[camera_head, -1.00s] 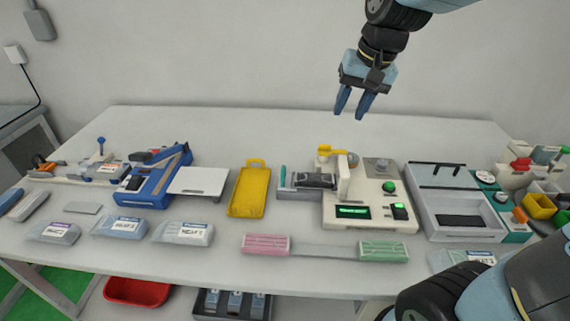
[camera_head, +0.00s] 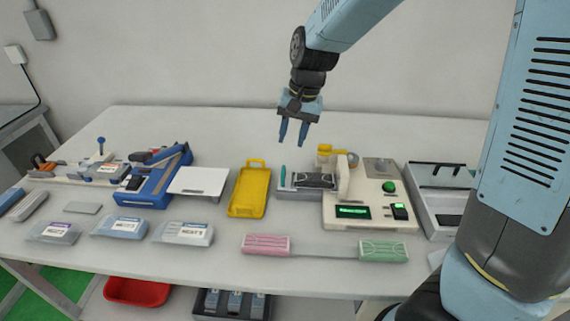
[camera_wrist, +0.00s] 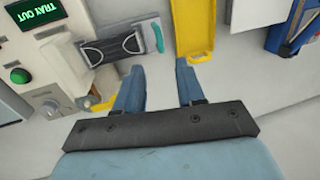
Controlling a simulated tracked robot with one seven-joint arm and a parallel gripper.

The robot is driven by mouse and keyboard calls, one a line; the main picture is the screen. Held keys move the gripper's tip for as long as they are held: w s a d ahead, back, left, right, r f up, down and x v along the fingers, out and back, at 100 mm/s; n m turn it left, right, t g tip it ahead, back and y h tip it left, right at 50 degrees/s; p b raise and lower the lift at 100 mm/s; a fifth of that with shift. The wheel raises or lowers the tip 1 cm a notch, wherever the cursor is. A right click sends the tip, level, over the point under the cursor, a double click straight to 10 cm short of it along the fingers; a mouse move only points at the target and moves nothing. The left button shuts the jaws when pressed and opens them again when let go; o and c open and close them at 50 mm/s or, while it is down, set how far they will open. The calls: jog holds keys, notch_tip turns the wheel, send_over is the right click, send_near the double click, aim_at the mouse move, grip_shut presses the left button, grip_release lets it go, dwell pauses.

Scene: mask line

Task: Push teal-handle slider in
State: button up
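The teal handle (camera_head: 282,177) stands upright at the left end of the grey slider tray (camera_head: 300,193), which sticks out from the left side of the white machine (camera_head: 370,205). A dark mask-like piece (camera_head: 314,180) lies on the tray. The wrist view shows the teal handle (camera_wrist: 158,37) and the tray (camera_wrist: 116,45) beyond my fingers. There the machine's screen (camera_wrist: 34,13) reads "TRAY OUT". My gripper (camera_head: 293,142) is open and empty, pointing down in the air above and behind the tray, apart from the handle.
A yellow tray (camera_head: 249,192) lies just left of the slider, with a narrow strip of bare table between. A blue device (camera_head: 155,183) with a white plate stands farther left. Pink (camera_head: 266,244) and green (camera_head: 383,251) mask packs lie in front.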

aim_at(284, 168)
jog(key=f, duration=0.3)
jog(key=a+f, duration=0.1)
jog(key=f, duration=0.2)
jog(key=a+f, duration=0.1)
jog(key=f, duration=0.2)
jog(key=shift+f, duration=0.3)
grip_shut()
dwell(0.3)
